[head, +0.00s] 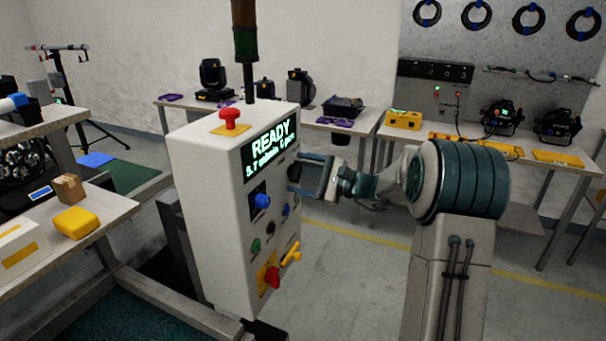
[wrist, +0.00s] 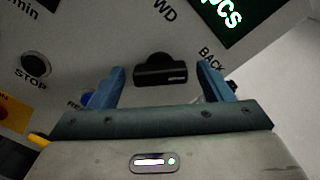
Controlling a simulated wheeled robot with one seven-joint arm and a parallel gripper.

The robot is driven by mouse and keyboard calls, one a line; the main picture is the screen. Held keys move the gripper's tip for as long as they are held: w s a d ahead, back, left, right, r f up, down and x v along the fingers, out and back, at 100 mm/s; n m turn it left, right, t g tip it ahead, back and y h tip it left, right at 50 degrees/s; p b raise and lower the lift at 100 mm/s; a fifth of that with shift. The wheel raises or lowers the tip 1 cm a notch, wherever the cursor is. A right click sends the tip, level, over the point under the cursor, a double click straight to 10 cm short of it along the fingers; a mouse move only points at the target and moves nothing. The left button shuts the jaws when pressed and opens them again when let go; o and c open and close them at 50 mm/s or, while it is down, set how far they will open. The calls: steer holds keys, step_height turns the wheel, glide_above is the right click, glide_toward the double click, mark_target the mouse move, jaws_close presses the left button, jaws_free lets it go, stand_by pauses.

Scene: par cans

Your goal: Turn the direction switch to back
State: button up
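The direction switch (wrist: 160,72) is a black knob with a bar-shaped grip on the white control box (head: 215,190). In the wrist view a label ending in "WD" is above it and "BACK" is to its right. A short white mark shows on the right part of its bar. My gripper (wrist: 167,76) is open, with one blue finger on each side of the knob and visible gaps to both. How deep the fingers reach is hard to tell.
The box also carries a red top button (head: 230,118), a screen reading READY (head: 270,145), a blue knob (head: 260,201), a red rotary handle (head: 272,277) and a yellow lever (head: 291,252). In the wrist view a STOP button (wrist: 37,65) lies left. Tables stand behind.

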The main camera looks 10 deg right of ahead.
steer(key=b+v, duration=0.2)
steer(key=v, duration=1.1)
steer(key=shift+s+d+b, duration=0.25)
steer(key=shift+d+b, duration=0.1)
steer(key=shift+b, duration=0.05)
steer(key=s+a+f+n+g+h, duration=0.3)
steer(key=s+a+n+g, duration=0.1)
steer(key=s+a, duration=0.3)
steer(key=s+a+f+n+g+h, duration=0.3)
steer(key=s+a+g, duration=0.1)
steer(key=s+a, duration=0.4)
steer(key=s+d+f+n+h, duration=0.1)
steer(key=s+f+n+h, duration=0.1)
steer(key=s+n+h, duration=0.2)
steer(key=s+d+f+n+h, duration=0.2)
steer(key=s+n+h, duration=0.2)
steer(key=s, duration=0.5)
steer(key=shift+s+d+h, duration=0.3)
steer(key=shift+s+d, duration=0.05)
steer(key=shift+s, duration=0.05)
